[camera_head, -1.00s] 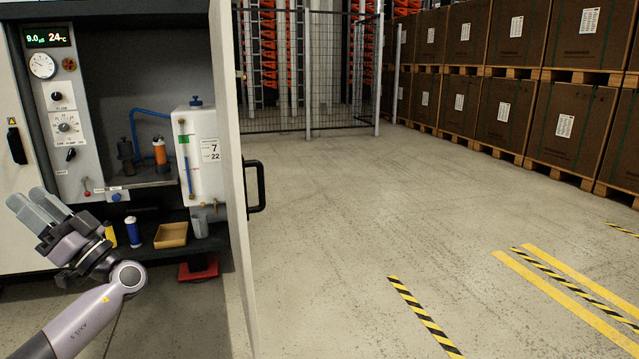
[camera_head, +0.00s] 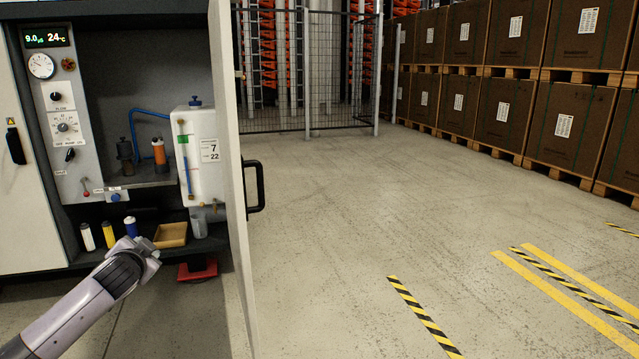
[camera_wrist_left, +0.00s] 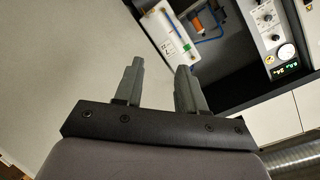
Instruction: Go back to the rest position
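My left gripper (camera_wrist_left: 159,72) is open and empty in the left wrist view, its two grey fingers apart with nothing between them. The cabinet (camera_head: 106,8) stands open at the left, with a control panel (camera_head: 67,150) and a white tank (camera_head: 205,135) inside. The tank also shows in the left wrist view (camera_wrist_left: 163,30), tilted. My right gripper is not in view.
The open cabinet door (camera_head: 232,190) with its black handle (camera_head: 257,187) stands right of the cabinet. Small bottles and a tan tray (camera_head: 170,236) are on the lower shelf, a red object (camera_head: 197,268) below. The concrete floor (camera_head: 330,220) is clear. Stacked boxes (camera_head: 508,112) line the right.

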